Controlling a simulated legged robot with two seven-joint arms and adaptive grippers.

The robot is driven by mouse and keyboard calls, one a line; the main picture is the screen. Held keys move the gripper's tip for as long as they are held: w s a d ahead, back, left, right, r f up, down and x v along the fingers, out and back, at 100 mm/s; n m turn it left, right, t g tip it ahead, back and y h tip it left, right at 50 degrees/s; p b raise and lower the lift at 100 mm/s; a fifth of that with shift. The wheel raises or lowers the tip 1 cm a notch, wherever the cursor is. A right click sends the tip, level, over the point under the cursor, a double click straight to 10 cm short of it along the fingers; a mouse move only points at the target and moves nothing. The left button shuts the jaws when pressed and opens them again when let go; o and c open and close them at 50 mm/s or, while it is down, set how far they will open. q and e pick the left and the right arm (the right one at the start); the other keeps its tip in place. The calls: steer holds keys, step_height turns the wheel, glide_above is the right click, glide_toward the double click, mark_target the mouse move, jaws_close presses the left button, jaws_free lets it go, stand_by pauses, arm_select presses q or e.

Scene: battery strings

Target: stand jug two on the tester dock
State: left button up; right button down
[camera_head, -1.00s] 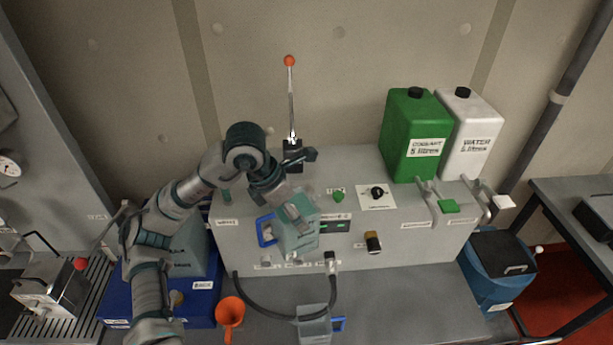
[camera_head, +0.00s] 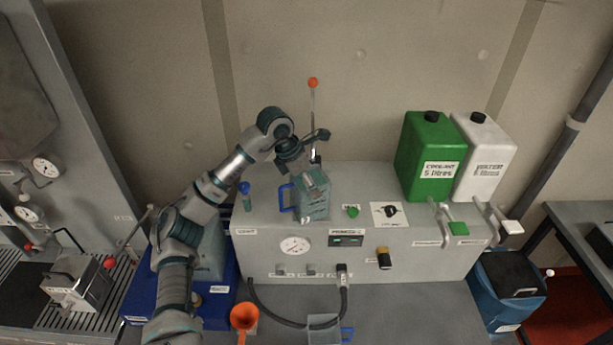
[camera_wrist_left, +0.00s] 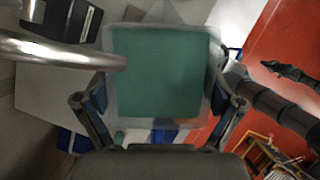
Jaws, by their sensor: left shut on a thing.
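My left gripper (camera_head: 303,166) is shut on a jug (camera_head: 314,201), a translucent box shape with teal contents and a blue handle on its left side. It is upright over the top of the grey console, near its left part; I cannot tell if its base touches. In the left wrist view the jug (camera_wrist_left: 160,75) fills the space between the two fingers. A second clear jug (camera_head: 322,329) with a blue handle stands at the bottom edge, partly cut off. The jug numbers are not readable, and I cannot make out which spot is the tester dock. My right gripper is not clearly seen.
A lever with an orange knob (camera_head: 313,83) rises behind the held jug. A green coolant can (camera_head: 431,150) and a white water can (camera_head: 484,160) stand at the console's right. A black hose (camera_head: 290,318) loops in front. An orange funnel (camera_head: 244,317) stands at lower left.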

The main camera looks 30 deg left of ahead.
mark_target(314, 178)
arm_select(q)
steer(key=shift+w+r+p, duration=0.2)
steer(key=shift+w+p, duration=0.05)
steer(key=shift+w, duration=0.35)
steer(key=shift+w+r+p, duration=0.15)
steer(key=shift+w+p, duration=0.05)
steer(key=shift+w, duration=0.35)
steer(key=shift+x, duration=0.85)
steer(key=shift+w+a+f, duration=0.1)
steer(key=shift+w+a, duration=0.05)
steer(key=shift+a, duration=0.15)
steer(key=shift+s+a, duration=0.25)
steer(key=shift+a, duration=0.25)
steer(key=o, duration=1.5)
steer(key=shift+a+f, duration=0.2)
steer(key=shift+c, duration=0.2)
steer(key=shift+d, duration=0.3)
steer(key=shift+d+r, duration=0.15)
steer(key=shift+r, duration=0.1)
steer(key=v, duration=1.1)
steer(key=shift+r+b, duration=0.2)
steer(key=shift+b, duration=0.2)
arm_select(e)
steer(key=shift+d+r, duration=0.15)
steer(key=shift+d, duration=0.2)
